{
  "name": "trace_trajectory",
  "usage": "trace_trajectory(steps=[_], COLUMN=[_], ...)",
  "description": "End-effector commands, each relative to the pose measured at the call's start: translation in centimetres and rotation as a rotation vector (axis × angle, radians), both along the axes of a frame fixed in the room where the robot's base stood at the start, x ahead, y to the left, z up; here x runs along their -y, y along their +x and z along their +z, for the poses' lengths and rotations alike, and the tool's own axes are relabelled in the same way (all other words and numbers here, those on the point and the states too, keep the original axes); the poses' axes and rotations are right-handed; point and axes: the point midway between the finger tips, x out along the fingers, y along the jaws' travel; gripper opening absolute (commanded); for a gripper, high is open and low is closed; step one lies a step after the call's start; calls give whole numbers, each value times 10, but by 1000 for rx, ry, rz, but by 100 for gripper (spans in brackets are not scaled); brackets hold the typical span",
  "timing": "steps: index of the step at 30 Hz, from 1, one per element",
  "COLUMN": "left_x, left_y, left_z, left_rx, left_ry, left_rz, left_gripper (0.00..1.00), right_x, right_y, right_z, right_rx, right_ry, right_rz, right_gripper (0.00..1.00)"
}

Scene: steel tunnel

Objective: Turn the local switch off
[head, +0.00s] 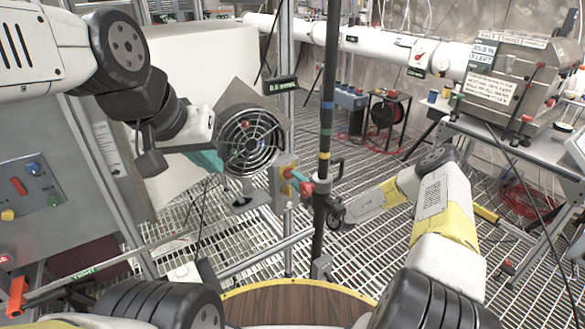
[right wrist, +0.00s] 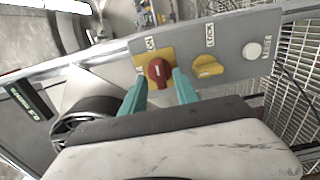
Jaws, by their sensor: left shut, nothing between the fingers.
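A grey switch panel (right wrist: 235,62) fills the upper part of the right wrist view. It carries a red rotary knob (right wrist: 158,72) on a yellow plate, with a small label above that I cannot read surely. My right gripper (right wrist: 160,82) has its teal fingers on either side of the red knob, parted; I cannot tell whether they touch it. In the head view the right gripper (head: 300,183) is at the same small panel (head: 280,177) beside a dark post. My left gripper (head: 212,162) is shut and empty, left of the round fan (head: 249,142).
A yellow knob (right wrist: 207,67) and a white button (right wrist: 253,50) sit right of the red knob. A dark upright post (head: 325,120) stands close to my right gripper. A panel with coloured controls (head: 30,185) is at far left, and a workbench (head: 510,135) at right.

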Motion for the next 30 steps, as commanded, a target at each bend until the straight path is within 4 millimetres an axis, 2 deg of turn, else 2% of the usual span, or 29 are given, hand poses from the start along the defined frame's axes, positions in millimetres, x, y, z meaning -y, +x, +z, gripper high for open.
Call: trace_trajectory(steps=[6, 15, 21, 30], left_x=[0, 0, 0, 0], left_y=[0, 0, 0, 0], left_z=[0, 0, 0, 0], left_rx=[0, 0, 0, 0], left_ry=[0, 0, 0, 0], left_rz=[0, 0, 0, 0], left_gripper=[0, 0, 0, 0], right_x=[-12, -13, -13, -13], right_y=[18, 21, 20, 20], right_z=[0, 0, 0, 0], right_rx=[1, 1, 1, 6], right_ry=[1, 1, 1, -8], right_rz=[0, 0, 0, 0], right_gripper=[36, 36, 0, 0])
